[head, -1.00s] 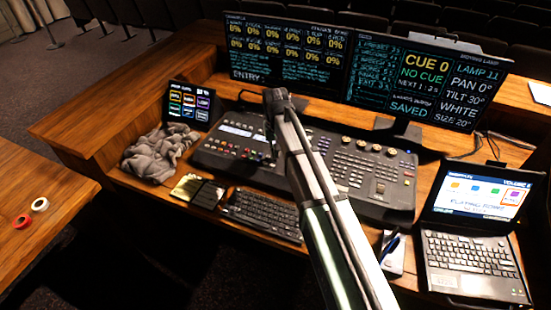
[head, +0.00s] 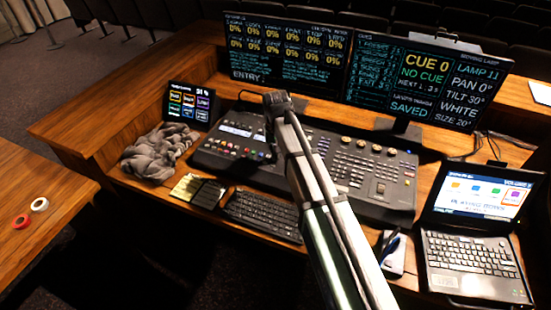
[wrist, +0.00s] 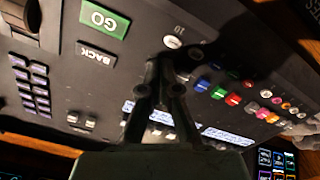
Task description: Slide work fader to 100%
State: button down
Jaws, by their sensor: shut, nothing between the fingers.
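The mixing desk (head: 345,190) lies on the wooden counter, with rows of small controls on it. Coloured caps (wrist: 232,99) in red, green, blue, white and pink sit to the right of my gripper in the wrist view. I cannot tell which cap is the work fader, as no label is readable. My gripper (wrist: 163,62) is shut and empty, with its tips low over the desk face. Whether the tips touch a control is not clear. In the head view my arm hides part of the desk's middle. The left monitor (head: 285,50) shows several 0% readings.
A green GO key (wrist: 105,18) and a BACK key (wrist: 96,53) are left of my gripper in the wrist view. A keyboard (head: 263,215), grey cloth (head: 155,153), small tablet (head: 189,102) and laptop (head: 470,262) surround the desk. The right monitor (head: 428,80) stands behind it.

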jog(key=shift+w, duration=0.2)
jog(key=shift+w+d, duration=0.2)
jog(key=shift+w, duration=0.3)
jog(key=shift+w+d, duration=0.2)
jog(key=shift+w, duration=0.25)
jog(key=shift+w+f, duration=0.1)
jog(key=shift+w, duration=0.1)
dwell(0.3)
jog(key=shift+w+d, duration=0.2)
jog(key=shift+w, duration=0.25)
jog(key=shift+w+d, duration=0.2)
jog(key=shift+w, duration=0.45)
jog(key=shift+w+d, duration=0.2)
jog(key=shift+w, duration=0.15)
jog(key=shift+p, duration=0.3)
jog(key=shift+r+p, duration=1.35)
jog(key=shift+r, duration=1.15)
jog(key=shift+r, duration=0.1)
